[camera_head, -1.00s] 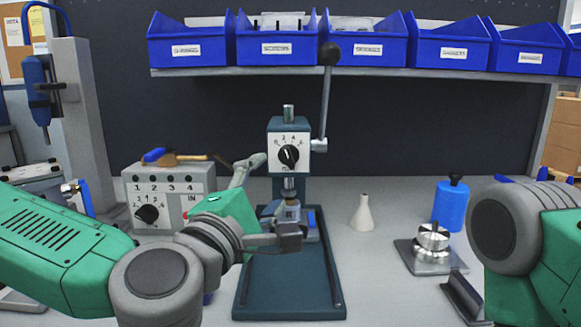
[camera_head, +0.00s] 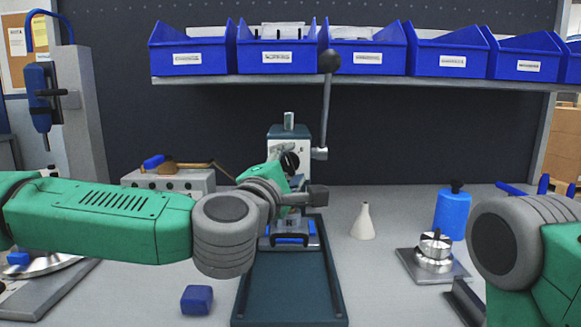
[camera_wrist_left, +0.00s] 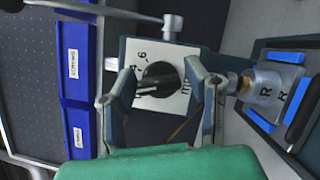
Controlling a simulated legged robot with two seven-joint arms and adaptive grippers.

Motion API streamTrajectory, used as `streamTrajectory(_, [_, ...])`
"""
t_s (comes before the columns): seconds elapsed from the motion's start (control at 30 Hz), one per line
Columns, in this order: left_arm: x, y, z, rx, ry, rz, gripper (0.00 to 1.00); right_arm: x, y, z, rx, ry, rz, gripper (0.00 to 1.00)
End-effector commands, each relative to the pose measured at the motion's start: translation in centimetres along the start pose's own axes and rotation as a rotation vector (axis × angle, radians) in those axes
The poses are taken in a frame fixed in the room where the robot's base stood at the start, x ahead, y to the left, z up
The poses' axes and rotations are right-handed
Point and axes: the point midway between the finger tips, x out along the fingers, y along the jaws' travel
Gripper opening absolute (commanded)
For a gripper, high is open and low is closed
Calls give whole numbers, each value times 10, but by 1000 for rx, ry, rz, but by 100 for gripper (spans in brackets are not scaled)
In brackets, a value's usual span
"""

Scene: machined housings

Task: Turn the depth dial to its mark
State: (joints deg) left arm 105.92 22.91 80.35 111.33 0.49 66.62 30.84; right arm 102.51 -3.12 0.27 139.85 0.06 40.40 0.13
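The depth dial (camera_head: 290,161) is a black knob on a white numbered plate on the front of the dark teal press (camera_head: 288,130). In the left wrist view the knob (camera_wrist_left: 160,82) shows face on, with the plate's scale partly covered. My left gripper (camera_head: 292,170) is at the dial, hiding part of it in the head view. In the left wrist view the open gripper (camera_wrist_left: 160,76) has one finger on each side of the knob; I cannot tell whether either touches it. My right arm shows at the right edge, its gripper out of frame.
The press lever (camera_head: 326,100) rises right of the dial. Blue bins (camera_head: 365,48) line the shelf above. A grey control box (camera_head: 190,181) stands behind my left arm. A blue block (camera_head: 197,299), white funnel (camera_head: 363,222) and metal weights (camera_head: 435,254) stand on the bench.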

Motion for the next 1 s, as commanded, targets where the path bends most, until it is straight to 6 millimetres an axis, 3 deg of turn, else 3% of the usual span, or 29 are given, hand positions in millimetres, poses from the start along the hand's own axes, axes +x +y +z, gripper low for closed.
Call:
streamTrajectory(0.03, [0, 0, 0, 0, 0, 0, 20, 0, 0, 0, 0, 0, 0, 0])
streamTrajectory(0.07, [0, 0, 0, 0, 0, 0, 9, 0, 0, 0, 0, 0, 0, 0])
streamTrajectory(0.1, [0, 0, 0, 0, 0, 0, 6, 0, 0, 0, 0, 0, 0, 0])
streamTrajectory(0.27, [0, 0, 0, 6, 0, -4, 6, -2, 0, 0, 0, 0, 0, 0])
streamTrajectory(0.5, [0, 1, 0, 75, 1, -35, 6, -20, 0, -1, 0, 0, 0, 0])
streamTrajectory(0.77, [0, -3, -1, 79, 1, -38, 6, -17, 0, -1, 0, 0, 0, 0])
streamTrajectory(0.8, [0, -3, -1, 78, 1, -38, 49, -17, 0, -1, 0, 0, 0, 0])
streamTrajectory(0.83, [0, -3, -1, 78, 1, -38, 55, -17, 0, -1, 0, 0, 0, 0])
streamTrajectory(1.0, [0, -2, -1, 78, 1, -35, 55, -17, 0, -1, 0, 0, 0, 0])
